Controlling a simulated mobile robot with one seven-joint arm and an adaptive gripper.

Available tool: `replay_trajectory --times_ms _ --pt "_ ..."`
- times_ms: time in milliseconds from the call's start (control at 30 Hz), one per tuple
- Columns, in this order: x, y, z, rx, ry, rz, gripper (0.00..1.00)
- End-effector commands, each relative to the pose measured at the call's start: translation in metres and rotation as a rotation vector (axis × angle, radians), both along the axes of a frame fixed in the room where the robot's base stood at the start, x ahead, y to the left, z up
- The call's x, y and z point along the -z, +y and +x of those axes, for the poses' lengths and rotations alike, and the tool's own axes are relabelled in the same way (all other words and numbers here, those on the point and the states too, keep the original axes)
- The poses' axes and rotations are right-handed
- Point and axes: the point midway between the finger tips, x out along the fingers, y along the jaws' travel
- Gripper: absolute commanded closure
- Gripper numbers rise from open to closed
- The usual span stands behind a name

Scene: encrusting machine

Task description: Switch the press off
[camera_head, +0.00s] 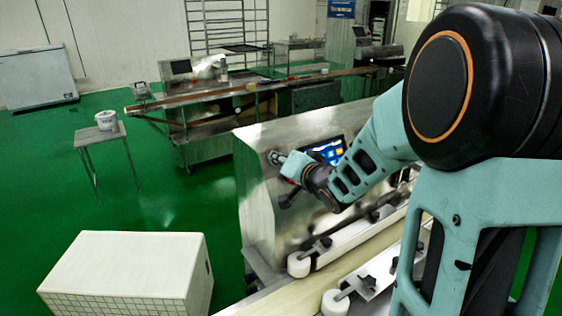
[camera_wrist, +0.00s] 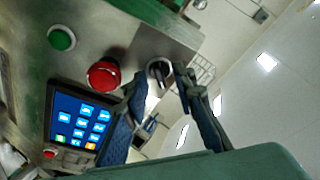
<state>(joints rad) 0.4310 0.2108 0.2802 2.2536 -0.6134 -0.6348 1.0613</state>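The press is a steel machine (camera_head: 258,205) with a lit touchscreen panel (camera_head: 325,151) near its top. In the wrist view, the panel face shows a green button (camera_wrist: 61,38), a red mushroom button (camera_wrist: 103,74), a blue touchscreen (camera_wrist: 80,121) and a dark rotary switch (camera_wrist: 157,72) on a round metallic base. My gripper (camera_wrist: 160,80) is open, with one finger on each side of the rotary switch. I cannot tell whether the fingers touch it. In the head view, my gripper (camera_head: 279,161) is at the panel's left end and hides most of the controls.
A conveyor (camera_head: 352,266) with white rollers runs in front of the press. A white box (camera_head: 130,268) stands at the lower left. A small table (camera_head: 92,136) with a bucket (camera_head: 107,121) and another machine line stand behind.

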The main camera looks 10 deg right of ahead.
Motion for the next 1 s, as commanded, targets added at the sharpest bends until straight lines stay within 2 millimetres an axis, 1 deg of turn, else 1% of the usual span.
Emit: replay_trajectory --times_ms 67,100,300,733,1000 --pt "-0.0001 -0.0001 -0.0001 0.0 0.0 0.0 0.75" --pt "-0.0001 -0.0002 -0.0002 0.0 0.0 0.0 0.78" --pt "-0.0002 -0.0003 -0.0002 0.0 0.0 0.0 1.0" --pt "0.0007 -0.0005 -0.0003 -0.013 -0.01 -0.025 1.0" --pt "0.0023 -0.0015 -0.0002 -0.078 -0.06 -0.147 1.0"
